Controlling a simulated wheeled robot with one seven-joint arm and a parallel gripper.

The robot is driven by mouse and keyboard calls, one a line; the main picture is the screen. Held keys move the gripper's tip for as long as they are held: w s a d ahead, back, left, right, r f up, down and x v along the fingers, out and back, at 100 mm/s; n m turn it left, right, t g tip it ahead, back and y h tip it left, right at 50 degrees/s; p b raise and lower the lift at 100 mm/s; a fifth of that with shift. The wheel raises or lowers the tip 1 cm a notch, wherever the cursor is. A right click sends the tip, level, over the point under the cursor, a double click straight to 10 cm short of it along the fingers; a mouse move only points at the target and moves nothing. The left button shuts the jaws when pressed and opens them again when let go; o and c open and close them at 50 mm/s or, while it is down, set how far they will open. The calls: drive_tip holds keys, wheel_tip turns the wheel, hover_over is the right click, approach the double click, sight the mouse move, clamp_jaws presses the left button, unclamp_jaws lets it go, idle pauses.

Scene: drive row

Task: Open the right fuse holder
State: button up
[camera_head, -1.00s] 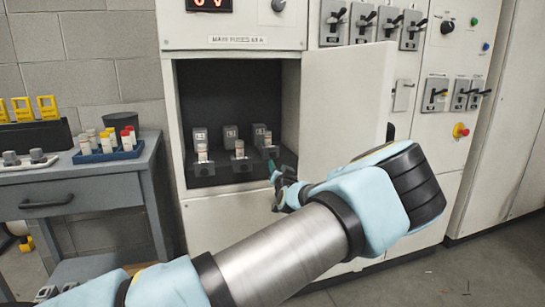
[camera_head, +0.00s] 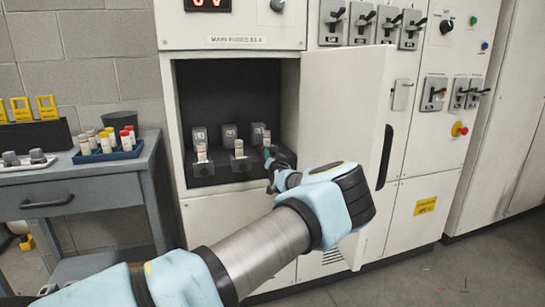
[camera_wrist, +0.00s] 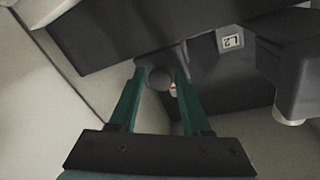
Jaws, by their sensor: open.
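Inside the open fuse cabinet three dark fuse holders stand in a row: the left one (camera_head: 200,143), the middle one (camera_head: 233,142) and the right fuse holder (camera_head: 258,136). Pale fuse bodies show at their fronts. My gripper (camera_head: 268,152) is at the lower front of the right holder and partly covers it. In the wrist view, its two green fingers (camera_wrist: 160,74) are open, with a round grey knob-like end (camera_wrist: 159,79) seen between their tips. Whether they touch it I cannot tell. A small label (camera_wrist: 231,41) shows on a dark face beyond.
The open cabinet door (camera_head: 340,120) stands right of the opening, close to my arm. Another dark block (camera_wrist: 292,60) with a pale cylinder shows at right in the wrist view. A grey workbench (camera_head: 85,185) at left bears a blue fuse tray (camera_head: 108,155).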

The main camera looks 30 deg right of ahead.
clamp_jaws()
drive_tip(key=shift+s, duration=0.1)
idle(1.2)
